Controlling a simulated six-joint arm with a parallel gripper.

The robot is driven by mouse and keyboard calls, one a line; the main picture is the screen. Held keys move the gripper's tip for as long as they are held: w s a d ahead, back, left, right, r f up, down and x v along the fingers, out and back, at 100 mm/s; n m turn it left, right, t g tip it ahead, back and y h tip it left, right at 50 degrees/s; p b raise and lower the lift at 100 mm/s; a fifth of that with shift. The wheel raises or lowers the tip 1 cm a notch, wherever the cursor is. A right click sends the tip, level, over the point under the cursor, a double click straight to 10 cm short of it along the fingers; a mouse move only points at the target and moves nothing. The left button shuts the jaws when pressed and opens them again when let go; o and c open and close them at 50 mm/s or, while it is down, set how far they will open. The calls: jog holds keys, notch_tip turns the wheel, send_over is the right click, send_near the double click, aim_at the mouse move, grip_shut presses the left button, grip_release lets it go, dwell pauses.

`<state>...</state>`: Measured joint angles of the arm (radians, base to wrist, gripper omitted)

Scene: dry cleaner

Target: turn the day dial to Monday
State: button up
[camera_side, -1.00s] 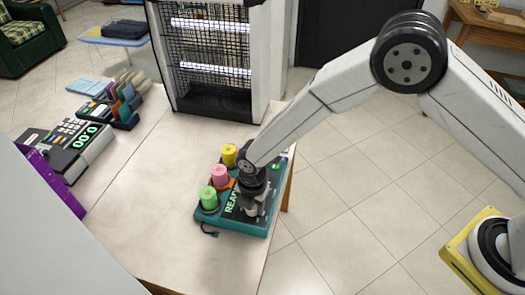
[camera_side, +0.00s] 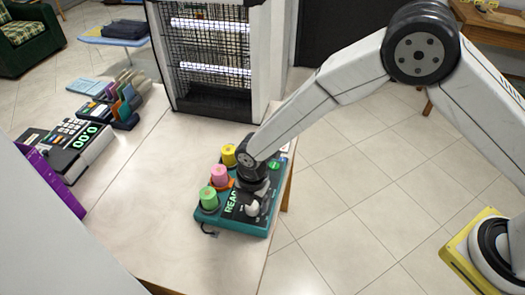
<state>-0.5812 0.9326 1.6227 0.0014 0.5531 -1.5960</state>
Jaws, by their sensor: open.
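A teal machine (camera_side: 237,224) with a green-lit panel sits near the right edge of the counter. A small pale knob (camera_side: 252,208), possibly the day dial, stands on its top near the front right. Its day markings are too small to read. My gripper (camera_side: 254,190) is over the right part of the machine, just behind the knob in the picture. The fingers are dark and small here, and I cannot tell whether they touch anything. The wrist hides part of the panel.
Yellow (camera_side: 228,155), pink (camera_side: 219,176) and green (camera_side: 209,198) thread spools stand along the machine's left side. A card terminal (camera_side: 75,140) and a purple item (camera_side: 48,182) are at the far left. The counter's middle (camera_side: 150,190) is clear.

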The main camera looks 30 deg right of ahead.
aim_at(255, 205)
jog(key=shift+r, duration=3)
jog(key=shift+d, duration=0.1)
jog(key=shift+d+r, duration=0.1)
jog(key=shift+d, duration=0.1)
jog(key=s+d+r+m, duration=0.3)
jog(key=s+d+m, duration=0.1)
jog(key=d+m, duration=0.4)
jog(key=s+d+r+m+t, duration=0.1)
jog(key=s+d+r+m, duration=0.2)
jog(key=d+m, duration=0.5)
jog(key=s+d+r+m+t, duration=0.1)
jog(key=s+d+r+m, duration=0.2)
jog(key=s+d+m, duration=0.3)
jog(key=d+m, duration=0.3)
jog(key=d, duration=0.1)
jog(key=shift+d, duration=0.2)
jog(key=shift+w+r, duration=0.15)
